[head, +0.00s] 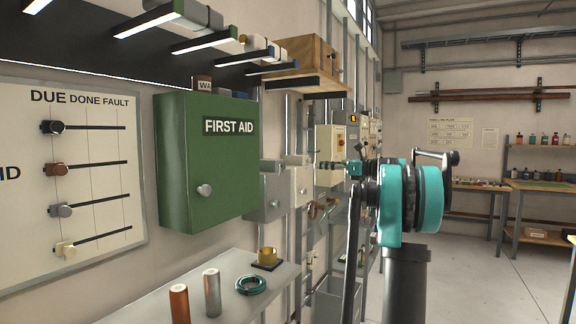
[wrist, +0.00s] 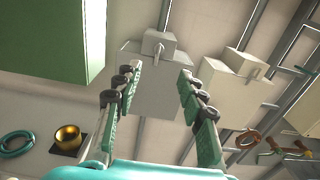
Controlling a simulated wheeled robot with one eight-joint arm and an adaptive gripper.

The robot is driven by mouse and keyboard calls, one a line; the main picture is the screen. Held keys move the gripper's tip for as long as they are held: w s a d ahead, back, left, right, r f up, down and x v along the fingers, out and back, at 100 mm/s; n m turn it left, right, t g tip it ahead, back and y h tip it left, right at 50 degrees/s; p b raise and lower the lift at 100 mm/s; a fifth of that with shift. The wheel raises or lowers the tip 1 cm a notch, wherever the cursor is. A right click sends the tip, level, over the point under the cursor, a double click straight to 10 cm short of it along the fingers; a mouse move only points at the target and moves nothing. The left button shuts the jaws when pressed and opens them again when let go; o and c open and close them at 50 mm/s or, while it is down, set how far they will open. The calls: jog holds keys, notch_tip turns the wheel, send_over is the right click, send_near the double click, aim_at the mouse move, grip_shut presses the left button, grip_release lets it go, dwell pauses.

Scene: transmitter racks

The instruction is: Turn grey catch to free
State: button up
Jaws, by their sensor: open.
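A grey box (head: 265,198) is on the wall just right of the green cabinet, with a small grey catch (head: 275,204) on its front. In the wrist view, the grey box (wrist: 155,90) lies straight ahead, with the small catch (wrist: 159,47) on the block at its upper edge. My gripper (wrist: 160,73) is open and empty, its two fingers framing the box in the picture. Beyond the fingertips the catch looks apart from them; the exact distance is unclear. In the head view, my gripper (head: 333,166) is right of the box, partly lost against the wall fittings.
A green first aid cabinet (head: 205,160) sticks out left of the box. A cream box (head: 298,185) is close on its right. A wooden crate (head: 305,62) is above.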

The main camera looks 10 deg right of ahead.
jog(key=x, duration=1.5)
jog(key=shift+w+a, duration=0.2)
jog(key=shift+a, duration=0.05)
jog(key=shift+f, duration=0.1)
grip_shut()
